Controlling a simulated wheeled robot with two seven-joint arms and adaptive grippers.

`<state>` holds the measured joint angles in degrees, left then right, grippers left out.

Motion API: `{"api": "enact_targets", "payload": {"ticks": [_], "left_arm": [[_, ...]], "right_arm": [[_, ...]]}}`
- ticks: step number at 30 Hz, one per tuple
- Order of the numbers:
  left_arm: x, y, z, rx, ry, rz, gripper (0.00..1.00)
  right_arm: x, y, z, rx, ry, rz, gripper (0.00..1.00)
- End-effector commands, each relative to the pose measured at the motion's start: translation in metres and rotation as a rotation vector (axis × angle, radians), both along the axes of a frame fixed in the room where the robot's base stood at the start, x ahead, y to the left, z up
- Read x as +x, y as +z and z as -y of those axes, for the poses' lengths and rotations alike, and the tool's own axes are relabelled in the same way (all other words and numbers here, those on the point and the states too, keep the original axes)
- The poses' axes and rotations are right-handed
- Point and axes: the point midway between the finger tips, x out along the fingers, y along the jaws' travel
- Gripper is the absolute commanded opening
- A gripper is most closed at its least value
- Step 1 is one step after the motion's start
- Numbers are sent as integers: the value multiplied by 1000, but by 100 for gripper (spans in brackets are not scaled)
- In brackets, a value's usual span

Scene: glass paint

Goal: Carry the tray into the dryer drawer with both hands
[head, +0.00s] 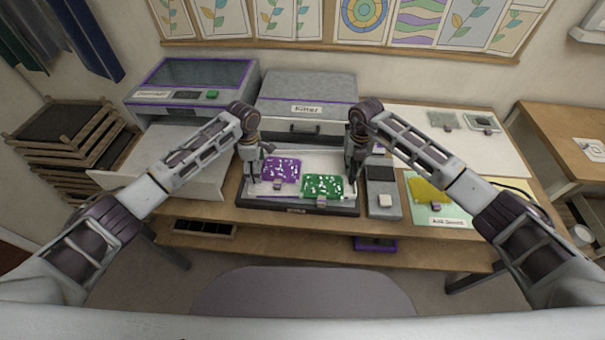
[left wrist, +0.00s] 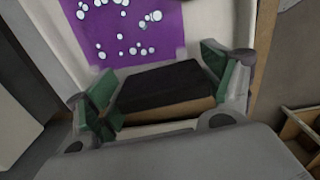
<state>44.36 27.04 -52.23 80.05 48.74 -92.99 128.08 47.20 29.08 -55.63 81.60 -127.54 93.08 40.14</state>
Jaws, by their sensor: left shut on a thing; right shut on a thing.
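The tray (head: 312,156) lies at the middle of the bench, with a white inside and a purple glass sheet (head: 280,168) and a green glass sheet (head: 323,186) with white spots on it. My left gripper (head: 252,172) is at the tray's left side; in the left wrist view its green pads (left wrist: 160,92) are shut on a dark handle block (left wrist: 168,84), beside the purple sheet. My right gripper (head: 353,176) is shut at the tray's right side; its contact is partly hidden. Left of the tray, a machine (head: 197,80) with a pale pulled-out drawer (head: 165,150) looks like the dryer; its label is too small to read.
A grey box machine (head: 308,88) stands directly behind the tray. Wooden racks (head: 62,135) stand at far left. A grey stool (head: 303,292) is in front.

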Motion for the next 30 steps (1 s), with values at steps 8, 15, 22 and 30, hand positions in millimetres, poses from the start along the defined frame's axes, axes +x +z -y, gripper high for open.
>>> {"api": "enact_targets", "payload": {"ticks": [8,15,22,30], "left_arm": [[-5,-11,-1,5,-1,-13,42],[-5,-6,-1,6,-1,-14,41],[-6,3,-1,7,-2,-15,41],[-5,16,-1,6,-3,-12,41]], "right_arm": [[0,1,-1,2,4,1,0],[0,6,-1,2,5,1,0],[1,15,-1,2,3,1,0],[2,26,0,2,1,4,0]]}}
